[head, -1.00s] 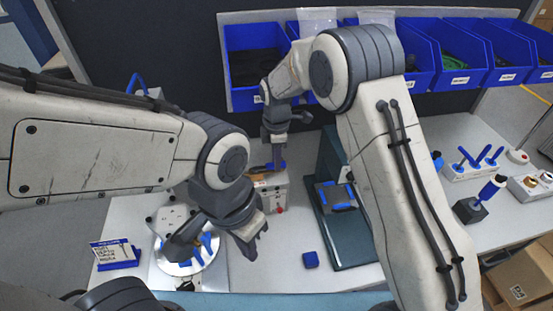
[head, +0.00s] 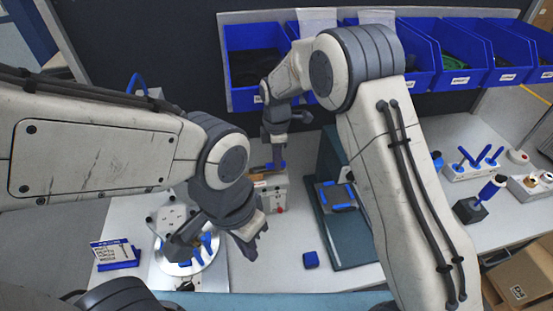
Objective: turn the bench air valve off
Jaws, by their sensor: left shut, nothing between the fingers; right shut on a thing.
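The bench air valve (head: 270,188) appears as a pale block with a brass-coloured part on top and a red detail on its front, at the middle of the bench. A small blue handle (head: 276,166) shows at its top. My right gripper (head: 276,158) reaches down from above and is shut on this blue handle; its fingertips are small and partly hidden. My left gripper (head: 252,236) is shut and empty, lower in the view, in front of the valve and apart from it.
A round metal plate with blue parts (head: 203,258) lies below my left gripper. A dark green case (head: 350,243) stands right of the valve. A small blue block (head: 311,260) lies in front. Blue bins (head: 255,95) line the back. A blue card stand (head: 118,263) is at left.

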